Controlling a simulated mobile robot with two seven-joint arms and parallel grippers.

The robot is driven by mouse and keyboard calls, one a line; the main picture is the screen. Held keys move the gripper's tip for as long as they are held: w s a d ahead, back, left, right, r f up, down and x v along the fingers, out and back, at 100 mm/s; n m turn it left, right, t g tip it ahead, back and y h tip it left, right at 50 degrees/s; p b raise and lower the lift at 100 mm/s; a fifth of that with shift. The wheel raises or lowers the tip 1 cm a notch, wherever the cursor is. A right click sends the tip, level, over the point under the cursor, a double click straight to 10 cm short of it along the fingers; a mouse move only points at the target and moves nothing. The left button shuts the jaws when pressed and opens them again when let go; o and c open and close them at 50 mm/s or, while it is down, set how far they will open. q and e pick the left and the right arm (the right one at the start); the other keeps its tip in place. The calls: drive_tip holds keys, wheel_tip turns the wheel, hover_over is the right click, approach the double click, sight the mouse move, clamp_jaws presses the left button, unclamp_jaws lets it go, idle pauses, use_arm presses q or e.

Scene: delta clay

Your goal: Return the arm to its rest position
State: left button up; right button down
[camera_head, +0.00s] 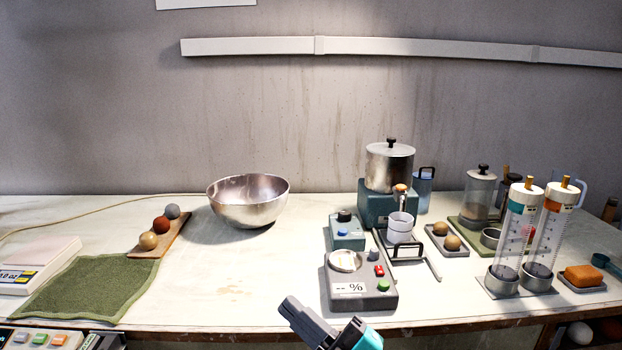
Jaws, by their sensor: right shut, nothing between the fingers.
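My right gripper (300,315) shows at the bottom middle of the head view, grey and black with a teal part (362,336) beside it. It is shut and empty, low in front of the table's front edge and apart from the things on the table. The rest of the right arm is below the picture. My left gripper is not in view.
On the white table (215,290), the meter box (362,292) is nearest the right gripper. A steel bowl (248,212) stands behind. Tall cylinders (516,235) stand right; a green towel (85,288) lies left. The middle front is clear.

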drive_tip(key=d+f+m+t+h, duration=0.4)
drive_tip(key=d+f+m+h, duration=0.2)
drive_tip(key=f+m+h, duration=0.25)
use_arm(q)
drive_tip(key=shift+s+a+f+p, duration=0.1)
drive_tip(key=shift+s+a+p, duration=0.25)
drive_tip(key=shift+p, duration=0.05)
use_arm(e)
drive_tip(key=s+d+f+m+g+h, duration=0.3)
drive_tip(key=s+d+f+m+h, duration=0.1)
drive_tip(key=f, duration=0.6)
drive_tip(key=s+d+f+m+g+h, duration=0.3)
drive_tip(key=s+d+f+m+h, duration=0.1)
drive_tip(key=s+d+f+m, duration=0.3)
wheel_tip(320, 180, down, 3)
drive_tip(key=shift+s+d, duration=1)
drive_tip(key=shift+d, duration=0.2)
